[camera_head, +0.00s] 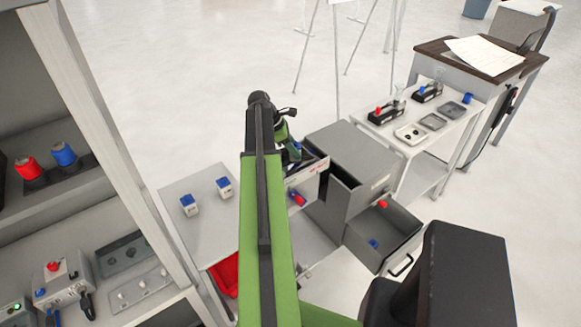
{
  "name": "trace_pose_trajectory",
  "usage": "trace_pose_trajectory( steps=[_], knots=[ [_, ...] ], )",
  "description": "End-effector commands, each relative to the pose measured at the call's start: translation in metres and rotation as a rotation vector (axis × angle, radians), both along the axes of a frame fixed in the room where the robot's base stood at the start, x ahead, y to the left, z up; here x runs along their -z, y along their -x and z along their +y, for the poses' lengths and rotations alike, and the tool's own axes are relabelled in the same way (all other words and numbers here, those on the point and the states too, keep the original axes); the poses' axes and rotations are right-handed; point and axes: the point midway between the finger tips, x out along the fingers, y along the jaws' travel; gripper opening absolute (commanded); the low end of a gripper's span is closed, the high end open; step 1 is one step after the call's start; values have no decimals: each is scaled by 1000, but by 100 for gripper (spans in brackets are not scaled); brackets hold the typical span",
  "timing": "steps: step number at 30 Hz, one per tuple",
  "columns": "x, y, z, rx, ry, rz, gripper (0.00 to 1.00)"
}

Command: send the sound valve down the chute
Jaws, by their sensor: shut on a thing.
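Two white valves with blue tops, one nearer (188,205) and one farther (224,187), stand upright on the light table (205,235) left of my arm. A red-and-blue piece (297,198) shows beside the box. I cannot clearly make out the chute.
A grey cabinet (365,150) stands right of my gripper, its drawer (408,232) open with a red piece (382,204) and a blue piece (373,243) inside. A red bin (226,273) is below the table. A shelf (85,110) stands left; a bench (455,118) with trays is beyond.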

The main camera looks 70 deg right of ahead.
Motion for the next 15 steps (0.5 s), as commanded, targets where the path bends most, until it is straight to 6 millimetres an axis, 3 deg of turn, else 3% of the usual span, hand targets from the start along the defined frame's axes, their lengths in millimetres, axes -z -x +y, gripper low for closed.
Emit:
trace_pose_trajectory(
  steps=[2, 3, 6, 8, 15],
  knots=[
    [-1, 0, 0, 0, 0, 0, 0],
    [-1, 0, 0, 0, 0, 0, 41],
    [-1, 0, 0, -1, 0, 0, 54],
    [-1, 0, 0, -1, 0, 0, 61],
    [-1, -1, 0, -1, 0, 0, 61]
  ],
)
